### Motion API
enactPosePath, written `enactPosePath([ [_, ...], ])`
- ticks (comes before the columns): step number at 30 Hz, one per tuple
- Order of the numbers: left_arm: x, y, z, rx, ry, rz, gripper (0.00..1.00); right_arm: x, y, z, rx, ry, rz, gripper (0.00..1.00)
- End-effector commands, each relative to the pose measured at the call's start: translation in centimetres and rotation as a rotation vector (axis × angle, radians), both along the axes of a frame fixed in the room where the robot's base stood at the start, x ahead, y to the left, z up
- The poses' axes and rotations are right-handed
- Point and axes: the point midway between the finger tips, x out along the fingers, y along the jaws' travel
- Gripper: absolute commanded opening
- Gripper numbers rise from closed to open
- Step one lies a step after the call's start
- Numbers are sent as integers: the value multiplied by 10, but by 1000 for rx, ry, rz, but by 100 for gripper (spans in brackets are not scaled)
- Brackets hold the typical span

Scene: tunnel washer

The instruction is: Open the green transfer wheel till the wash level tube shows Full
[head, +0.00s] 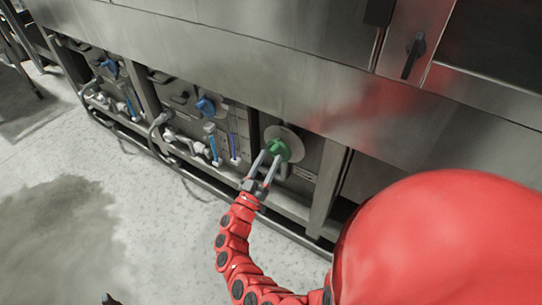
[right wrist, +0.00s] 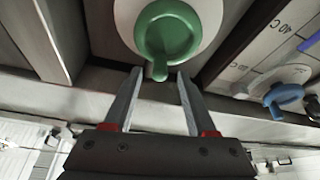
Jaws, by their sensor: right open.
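The green transfer wheel (head: 279,149) sits on a round pale plate on the machine's lower front; it also shows in the right wrist view (right wrist: 168,33). My left gripper is not clearly seen.
Blue valve handles (head: 205,106) and another blue tube (head: 212,142) lie further left. A post (head: 326,185) stands right of the wheel, and a low rail and pipes run along the floor. A blue knob (right wrist: 284,95) sits beside a panel marked 40 C. Open floor (head: 165,215) lies in front.

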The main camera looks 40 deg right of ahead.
Motion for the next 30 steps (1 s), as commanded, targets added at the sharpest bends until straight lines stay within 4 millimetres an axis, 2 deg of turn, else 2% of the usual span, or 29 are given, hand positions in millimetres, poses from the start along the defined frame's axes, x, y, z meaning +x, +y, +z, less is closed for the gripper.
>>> enactPosePath([
  [6,0,0,-4,0,0,0,84,9,-16,7,0,-1,0,57],
  [15,0,0,-3,0,0,0,84,9,-18,8,1,0,1,57],
  [24,0,0,-3,0,0,0,84,9,-18,8,1,0,1,3],
  [25,0,0,-3,0,0,0,84,10,-18,8,1,0,1,0],
  [30,0,0,-3,0,0,0,84,10,-18,8,1,0,1,0],
])
